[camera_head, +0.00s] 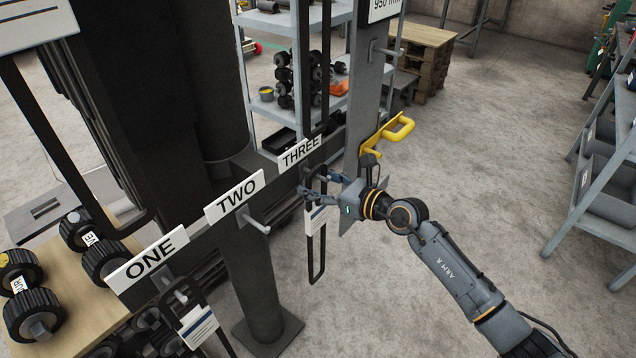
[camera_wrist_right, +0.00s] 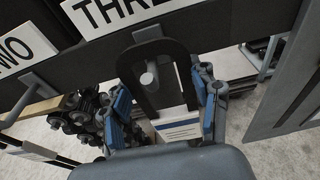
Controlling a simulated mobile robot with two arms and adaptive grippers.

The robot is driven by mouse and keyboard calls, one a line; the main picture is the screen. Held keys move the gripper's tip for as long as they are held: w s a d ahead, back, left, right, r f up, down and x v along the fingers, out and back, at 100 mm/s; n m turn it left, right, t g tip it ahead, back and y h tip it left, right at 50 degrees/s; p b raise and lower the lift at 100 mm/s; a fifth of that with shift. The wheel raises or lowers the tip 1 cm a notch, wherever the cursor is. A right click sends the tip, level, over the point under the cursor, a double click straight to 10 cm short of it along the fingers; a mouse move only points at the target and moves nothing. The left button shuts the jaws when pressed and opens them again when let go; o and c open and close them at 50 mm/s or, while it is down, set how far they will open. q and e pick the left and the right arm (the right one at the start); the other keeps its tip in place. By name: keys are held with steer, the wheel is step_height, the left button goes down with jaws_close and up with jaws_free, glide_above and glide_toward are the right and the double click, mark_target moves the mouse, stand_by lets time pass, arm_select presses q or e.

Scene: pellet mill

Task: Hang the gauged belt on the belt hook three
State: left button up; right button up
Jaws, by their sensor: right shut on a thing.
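My right gripper (camera_head: 318,186) is at the sign THREE (camera_head: 300,151) and shut on a black belt with a white tag. The belt (camera_head: 316,262) hangs down below the fingers as a narrow loop. In the right wrist view, the belt's top bend (camera_wrist_right: 152,50) stands between the blue-padded fingers (camera_wrist_right: 163,95), just below the sign. The grey end of hook three (camera_wrist_right: 147,78) shows inside the loop, below the bend. I cannot tell whether the belt rests on the hook. My left gripper is out of view.
Hook two (camera_head: 258,222) is bare. A tagged belt (camera_head: 197,325) hangs at hook one, under the sign ONE (camera_head: 148,259). A yellow handle (camera_head: 398,129) sticks out right of the post, close to my right wrist. The floor on the right is clear up to a rack (camera_head: 612,165).

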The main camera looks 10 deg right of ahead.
steer(key=shift+f, duration=0.4)
stand_by(0.5)
steer(key=o, duration=1.5)
steer(key=shift+c, duration=0.2)
steer(key=shift+s+d, duration=0.1)
